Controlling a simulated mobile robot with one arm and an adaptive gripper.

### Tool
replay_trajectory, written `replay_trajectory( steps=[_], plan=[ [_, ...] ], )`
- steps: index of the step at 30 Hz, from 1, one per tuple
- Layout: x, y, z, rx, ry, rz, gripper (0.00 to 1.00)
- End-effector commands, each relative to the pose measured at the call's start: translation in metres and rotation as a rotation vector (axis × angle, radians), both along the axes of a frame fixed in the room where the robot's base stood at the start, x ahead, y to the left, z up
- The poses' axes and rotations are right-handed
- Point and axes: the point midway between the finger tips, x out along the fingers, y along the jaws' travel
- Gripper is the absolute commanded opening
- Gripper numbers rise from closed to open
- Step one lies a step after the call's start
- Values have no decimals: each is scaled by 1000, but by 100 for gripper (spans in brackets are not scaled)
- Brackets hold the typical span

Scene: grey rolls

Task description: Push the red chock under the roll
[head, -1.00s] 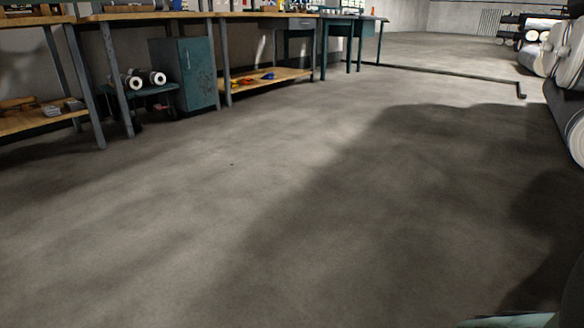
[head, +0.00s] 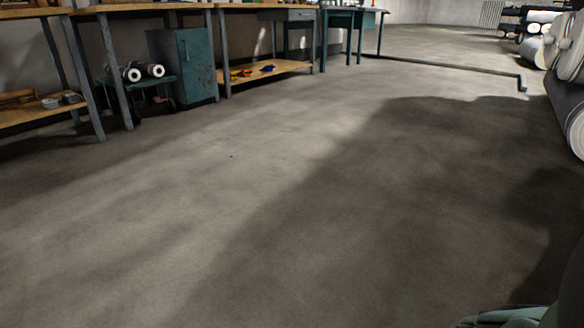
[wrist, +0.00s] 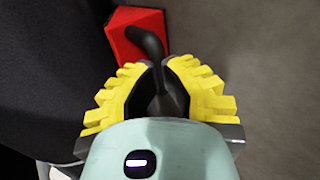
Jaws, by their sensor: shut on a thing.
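The red chock (wrist: 133,32) is at the top of the wrist view, with a black curved handle (wrist: 149,44) rising from it toward me. My gripper (wrist: 157,75), with yellow ribbed fingers, is shut on this handle. The dark roll (wrist: 50,60) fills the left side of the wrist view. The chock's left corner is close beside the roll's edge; I cannot tell whether they touch. In the head view neither the chock nor my fingers show; only a pale green part of my arm shows at the bottom right corner.
Bare grey floor (head: 200,210) is open across the head view. Several large rolls (head: 566,105) lie along the right edge. Workbenches (head: 130,60) and a green cabinet (head: 190,65) stand at the left. A low dark rail (head: 450,70) crosses the floor farther back.

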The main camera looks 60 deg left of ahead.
Motion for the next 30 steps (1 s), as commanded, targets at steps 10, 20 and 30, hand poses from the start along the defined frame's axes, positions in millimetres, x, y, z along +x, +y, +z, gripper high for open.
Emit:
replay_trajectory(
  steps=[10, 20, 30],
  plan=[
    [4, -11, -1, -2, 1, -4, 0],
    [8, -20, 0, -4, 1, -5, 0],
    [12, -28, 0, -4, 1, -5, 0]
  ],
)
